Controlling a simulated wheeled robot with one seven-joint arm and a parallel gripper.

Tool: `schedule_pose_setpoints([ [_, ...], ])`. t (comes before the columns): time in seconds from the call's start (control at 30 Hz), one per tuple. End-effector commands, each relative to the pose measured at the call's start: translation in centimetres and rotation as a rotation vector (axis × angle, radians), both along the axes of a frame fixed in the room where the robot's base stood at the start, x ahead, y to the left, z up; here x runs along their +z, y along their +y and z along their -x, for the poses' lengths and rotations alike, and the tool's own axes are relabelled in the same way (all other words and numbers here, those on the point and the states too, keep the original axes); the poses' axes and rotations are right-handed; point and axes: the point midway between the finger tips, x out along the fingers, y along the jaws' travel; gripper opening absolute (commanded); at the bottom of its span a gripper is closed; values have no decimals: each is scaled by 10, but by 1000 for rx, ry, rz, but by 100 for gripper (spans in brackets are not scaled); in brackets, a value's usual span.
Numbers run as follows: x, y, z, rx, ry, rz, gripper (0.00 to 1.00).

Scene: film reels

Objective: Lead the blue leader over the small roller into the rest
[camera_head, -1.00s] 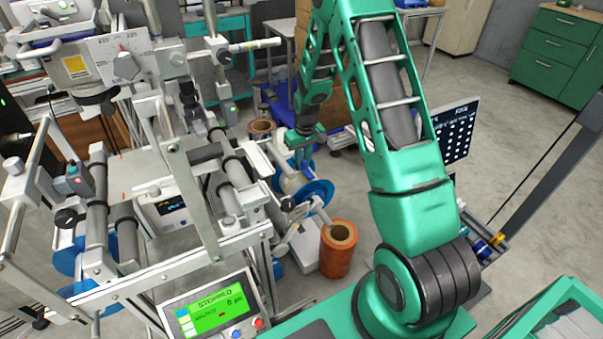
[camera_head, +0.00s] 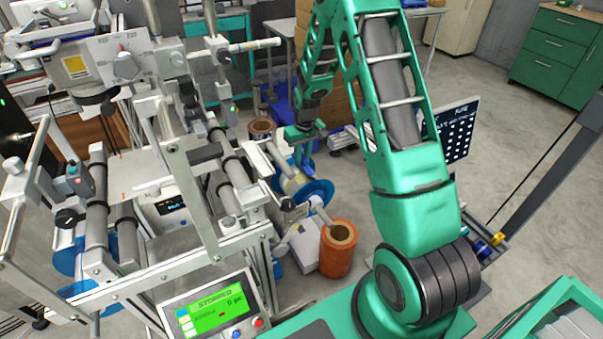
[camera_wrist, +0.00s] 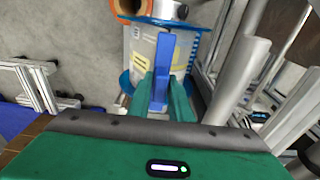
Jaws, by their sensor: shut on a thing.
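The blue leader (camera_wrist: 161,68) is a stiff-looking blue strip. In the wrist view it stands between the two green fingers of my gripper (camera_wrist: 163,92), which are shut on it. Behind it is a pale roll with blue flanges (camera_wrist: 124,84). In the head view my gripper (camera_head: 304,150) is above the blue-flanged reel (camera_head: 316,190), at the right side of the machine. A grey roller (camera_wrist: 240,76) lies to the right of the leader in the wrist view. I cannot tell which parts are the small roller and the rest.
The machine frame (camera_head: 190,200) with several grey rollers fills the left. Its green display (camera_head: 218,306) reads STOPPED. An orange roll (camera_head: 337,262) stands near the reel, and another roll (camera_head: 262,128) is behind. Open floor (camera_head: 490,130) lies to the right.

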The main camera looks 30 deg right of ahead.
Motion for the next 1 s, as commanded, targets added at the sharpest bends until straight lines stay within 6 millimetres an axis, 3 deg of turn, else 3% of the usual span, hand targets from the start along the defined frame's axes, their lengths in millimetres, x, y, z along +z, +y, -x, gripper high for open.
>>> schedule_pose_setpoints([
  [0.3,2,1,0,1,-1,0,0],
  [1.0,27,9,-1,1,-2,0,0],
])
